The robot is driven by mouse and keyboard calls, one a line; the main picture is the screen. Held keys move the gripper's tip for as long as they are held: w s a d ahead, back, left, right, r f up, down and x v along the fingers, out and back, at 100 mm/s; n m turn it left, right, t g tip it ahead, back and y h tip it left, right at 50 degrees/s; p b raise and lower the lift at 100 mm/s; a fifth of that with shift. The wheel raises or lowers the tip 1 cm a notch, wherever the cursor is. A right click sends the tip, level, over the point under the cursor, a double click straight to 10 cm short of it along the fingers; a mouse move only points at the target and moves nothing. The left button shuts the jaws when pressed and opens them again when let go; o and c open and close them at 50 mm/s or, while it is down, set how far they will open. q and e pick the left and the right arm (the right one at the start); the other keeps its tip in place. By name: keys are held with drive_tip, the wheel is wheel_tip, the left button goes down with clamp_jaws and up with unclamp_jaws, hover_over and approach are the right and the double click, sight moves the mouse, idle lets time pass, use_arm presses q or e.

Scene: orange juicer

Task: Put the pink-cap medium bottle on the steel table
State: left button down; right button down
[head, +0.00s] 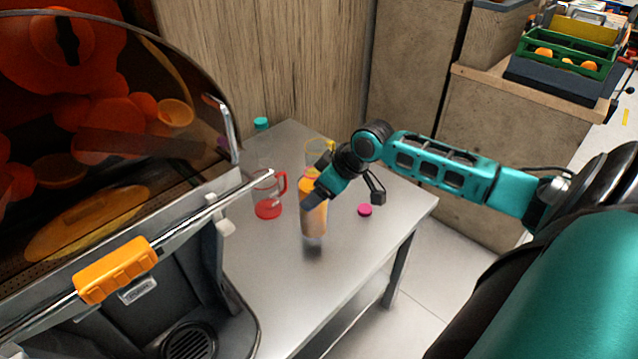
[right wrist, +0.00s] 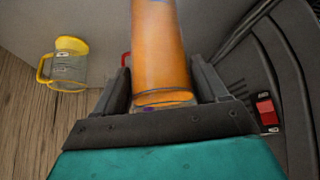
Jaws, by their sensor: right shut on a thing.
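My right gripper (head: 314,196) is shut on a bottle of orange juice (head: 314,221) over the steel table (head: 285,270). The bottle looks upright, and I cannot tell whether its base touches the table. In the right wrist view the bottle (right wrist: 160,50) sits between the two fingers. No pink cap shows clearly on it; its top is partly hidden by the gripper. A pink cap (head: 365,210) lies on the table to the right of the bottle. My left gripper is not in view.
A red-handled jug (head: 268,208) stands left of the bottle, and a yellow-rimmed jug (head: 318,148) stands behind it. A teal cap (head: 261,123) shows at the back. The juicer (head: 190,255) borders the table at left. The table's front part is clear.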

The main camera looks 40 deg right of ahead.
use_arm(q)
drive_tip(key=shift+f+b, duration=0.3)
use_arm(e)
drive_tip(key=shift+f, duration=2.1)
drive_tip(key=shift+c, duration=0.2)
unclamp_jaws()
drive_tip(key=shift+f, duration=0.1)
use_arm(q)
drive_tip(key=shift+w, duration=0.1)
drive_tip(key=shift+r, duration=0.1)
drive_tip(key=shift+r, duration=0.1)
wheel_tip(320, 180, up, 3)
drive_tip(key=p, duration=0.3)
use_arm(e)
drive_tip(key=v, duration=1.2)
